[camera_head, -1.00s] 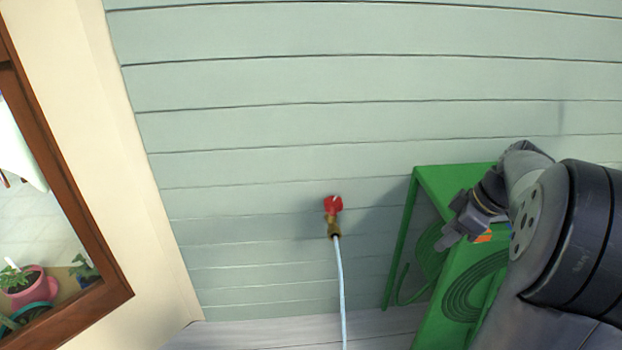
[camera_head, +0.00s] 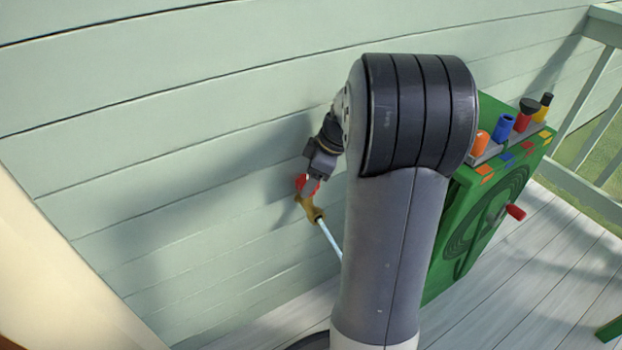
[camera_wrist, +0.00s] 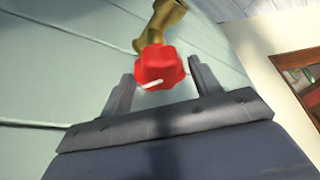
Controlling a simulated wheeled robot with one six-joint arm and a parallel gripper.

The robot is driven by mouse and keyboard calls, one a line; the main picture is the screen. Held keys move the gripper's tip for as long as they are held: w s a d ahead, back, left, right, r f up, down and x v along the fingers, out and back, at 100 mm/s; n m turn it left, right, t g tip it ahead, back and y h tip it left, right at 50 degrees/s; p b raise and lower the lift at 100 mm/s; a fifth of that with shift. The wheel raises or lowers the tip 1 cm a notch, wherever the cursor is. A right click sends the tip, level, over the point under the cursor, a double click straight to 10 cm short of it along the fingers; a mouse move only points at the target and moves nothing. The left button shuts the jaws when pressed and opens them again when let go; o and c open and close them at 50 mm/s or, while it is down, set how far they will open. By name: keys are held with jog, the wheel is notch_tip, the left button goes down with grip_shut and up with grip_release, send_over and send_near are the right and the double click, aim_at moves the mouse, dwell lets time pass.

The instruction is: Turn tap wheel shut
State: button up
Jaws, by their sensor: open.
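The tap wheel (camera_wrist: 158,66) is red with a white mark near its lower edge in the wrist view. It sits on a brass tap (camera_wrist: 160,22). In the head view the red wheel (camera_head: 303,181) shows partly behind my gripper (camera_head: 312,180), with the brass tap body (camera_head: 312,208) below it on the wall. My gripper (camera_wrist: 163,82) is open, with one finger on each side of the wheel. I cannot tell whether the fingers touch it. A water stream or pale hose (camera_head: 330,238) runs down from the tap.
A green hose cabinet (camera_head: 490,200) with a red handle (camera_head: 515,212) stands to the right, with coloured nozzles (camera_head: 503,127) on top. A white railing (camera_head: 585,180) is at the far right. Pale siding (camera_head: 150,170) backs the tap. Wooden deck boards (camera_head: 500,310) lie below.

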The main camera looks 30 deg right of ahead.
jog(key=shift+c, duration=0.4)
jog(key=c, duration=0.6)
